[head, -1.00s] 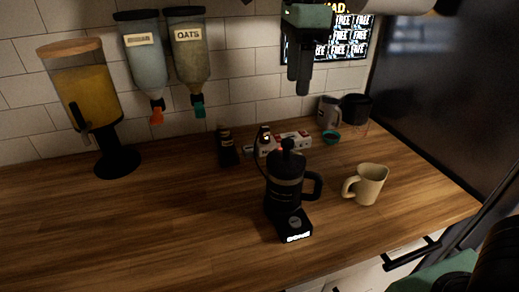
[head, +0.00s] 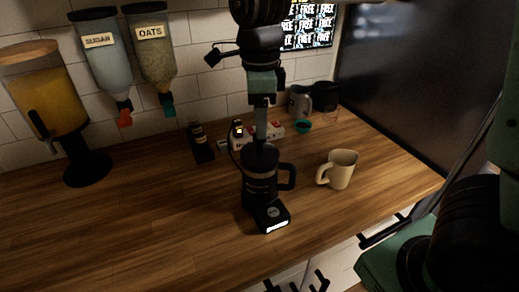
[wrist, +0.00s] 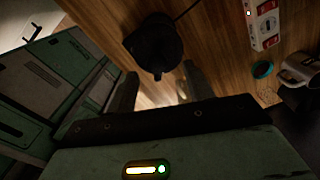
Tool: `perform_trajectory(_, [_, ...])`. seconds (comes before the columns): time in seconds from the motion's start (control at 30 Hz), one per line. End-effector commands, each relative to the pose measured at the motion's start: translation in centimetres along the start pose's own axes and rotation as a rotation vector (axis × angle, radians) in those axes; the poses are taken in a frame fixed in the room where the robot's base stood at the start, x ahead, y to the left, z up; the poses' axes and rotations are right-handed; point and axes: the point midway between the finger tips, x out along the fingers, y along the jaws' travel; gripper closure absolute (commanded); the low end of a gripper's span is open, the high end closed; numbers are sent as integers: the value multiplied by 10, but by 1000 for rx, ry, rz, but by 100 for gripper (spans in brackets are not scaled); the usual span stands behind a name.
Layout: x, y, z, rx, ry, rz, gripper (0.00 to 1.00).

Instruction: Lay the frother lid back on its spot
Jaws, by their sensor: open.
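The black frother (head: 261,182) stands upright on a small black base (head: 272,218) with a lit display, its handle to the right. A dark lid (head: 262,157) appears to sit on its top; its knob is partly hidden by my gripper. In the wrist view the frother's round dark top (wrist: 157,45) shows beyond my fingertips, too dark to tell how the lid is seated. My gripper (head: 261,136) points down just above the frother.
A cream mug (head: 341,170) stands to the right of the frother. The counter's left front (head: 120,225) is clear.

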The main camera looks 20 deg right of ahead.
Motion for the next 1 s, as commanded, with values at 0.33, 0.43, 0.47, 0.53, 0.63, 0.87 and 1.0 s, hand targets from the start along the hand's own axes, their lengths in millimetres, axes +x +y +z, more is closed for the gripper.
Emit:
perform_trajectory(0.33, [44,4,0,-1,2,4,48])
perform_trajectory(0.43, [50,4,0,-1,1,2,48])
perform_trajectory(0.47, [51,4,0,-1,0,1,48])
perform_trajectory(0.53, [51,4,1,-1,0,1,48])
perform_trajectory(0.63, [51,4,1,-1,0,1,48])
perform_trajectory(0.87, [51,4,0,-1,0,1,96])
perform_trajectory(1.0, [51,4,0,-1,0,1,100])
